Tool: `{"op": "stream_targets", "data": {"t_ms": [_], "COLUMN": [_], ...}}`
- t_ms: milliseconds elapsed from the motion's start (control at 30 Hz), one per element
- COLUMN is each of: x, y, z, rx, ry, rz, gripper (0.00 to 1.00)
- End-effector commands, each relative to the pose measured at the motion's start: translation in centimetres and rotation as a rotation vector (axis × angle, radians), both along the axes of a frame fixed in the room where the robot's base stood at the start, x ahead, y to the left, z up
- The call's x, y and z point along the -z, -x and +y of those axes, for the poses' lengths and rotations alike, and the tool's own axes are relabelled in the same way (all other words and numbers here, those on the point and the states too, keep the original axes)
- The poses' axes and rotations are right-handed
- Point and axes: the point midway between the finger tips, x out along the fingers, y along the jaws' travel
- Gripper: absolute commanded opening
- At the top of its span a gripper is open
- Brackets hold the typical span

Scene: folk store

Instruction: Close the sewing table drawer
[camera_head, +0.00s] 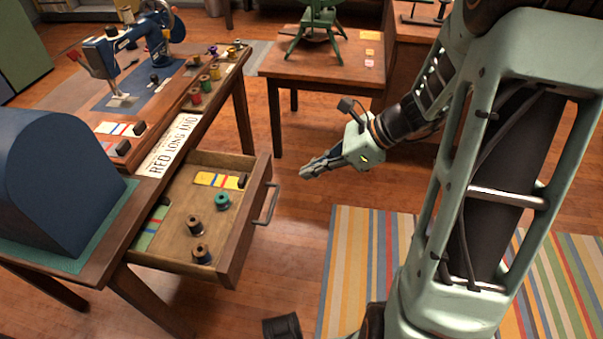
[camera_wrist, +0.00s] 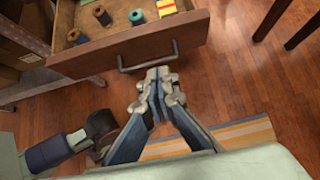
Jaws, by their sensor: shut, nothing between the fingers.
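The sewing table drawer (camera_head: 240,235) is pulled out toward the right of the table, with a metal handle (camera_head: 267,204) on its front.
The sewing table (camera_head: 150,185) carries a blue sewing machine (camera_head: 130,45), several thread spools and a dark blue domed case (camera_head: 55,180). A wooden table (camera_head: 320,62) with a green device stands behind. A striped rug (camera_head: 345,260) lies at the right; wooden floor is clear between.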

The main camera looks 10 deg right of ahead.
Motion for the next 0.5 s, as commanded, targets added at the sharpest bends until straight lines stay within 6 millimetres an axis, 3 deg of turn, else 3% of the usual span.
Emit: {"op": "stream_targets", "data": {"t_ms": [367,500], "x": [6.1,5.7], "y": [-1.8,-2.6], "z": [5.5,7.5], "rx": [-0.007,-0.008], "ry": [0.0,0.001], "rz": [0.001,-0.003], "gripper": [0.0,0.0]}}
